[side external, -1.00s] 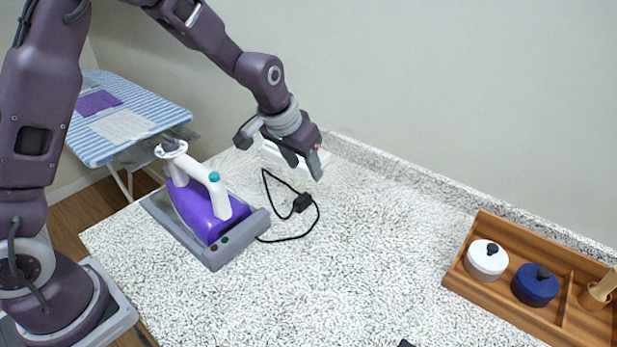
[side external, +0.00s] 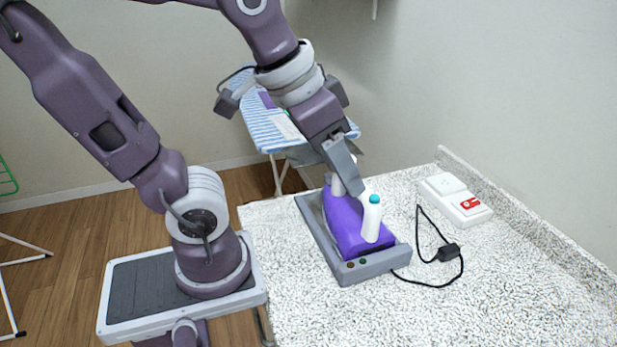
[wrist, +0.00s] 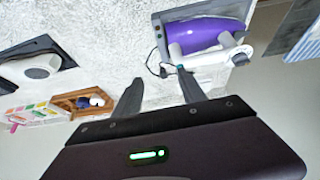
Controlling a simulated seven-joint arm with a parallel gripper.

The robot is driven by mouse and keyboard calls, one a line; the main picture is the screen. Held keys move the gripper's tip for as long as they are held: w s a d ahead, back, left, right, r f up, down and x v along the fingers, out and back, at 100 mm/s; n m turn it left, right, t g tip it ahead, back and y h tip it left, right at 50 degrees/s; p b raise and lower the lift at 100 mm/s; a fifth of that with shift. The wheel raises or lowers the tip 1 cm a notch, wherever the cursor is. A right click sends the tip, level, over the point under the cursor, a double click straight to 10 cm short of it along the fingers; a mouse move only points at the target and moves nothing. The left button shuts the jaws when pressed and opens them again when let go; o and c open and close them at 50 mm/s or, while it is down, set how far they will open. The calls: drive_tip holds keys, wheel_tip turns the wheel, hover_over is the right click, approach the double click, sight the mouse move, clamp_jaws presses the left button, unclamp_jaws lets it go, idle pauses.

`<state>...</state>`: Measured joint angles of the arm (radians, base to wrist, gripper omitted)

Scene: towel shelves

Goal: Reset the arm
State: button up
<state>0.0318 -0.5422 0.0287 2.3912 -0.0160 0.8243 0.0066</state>
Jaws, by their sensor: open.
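My gripper (side external: 345,170) hangs above the counter, pointing down. In the side view it overlaps the back of the purple and white iron (side external: 345,220); how far apart they are is hard to tell. In the wrist view its two fingers (wrist: 160,90) are spread with nothing held between them. The iron also shows in the wrist view (wrist: 210,36), beyond the right finger. It rests in a grey tray-like stand (side external: 375,267).
A white socket block (side external: 455,200) with a red mark stands by the wall; a black plug and cord (side external: 447,252) lie beside the stand. A striped ironing board (side external: 268,130) is behind. A wooden tray (wrist: 70,101) with pots lies left in the wrist view. Open counter is at front right.

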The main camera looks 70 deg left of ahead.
drive_tip(key=s, duration=0.2)
drive_tip(key=s+f, duration=0.1)
drive_tip(key=s, duration=0.2)
drive_tip(key=shift+s+a+f, duration=0.1)
drive_tip(key=shift+a+f, duration=0.05)
drive_tip(key=shift+a, duration=0.05)
idle(0.9)
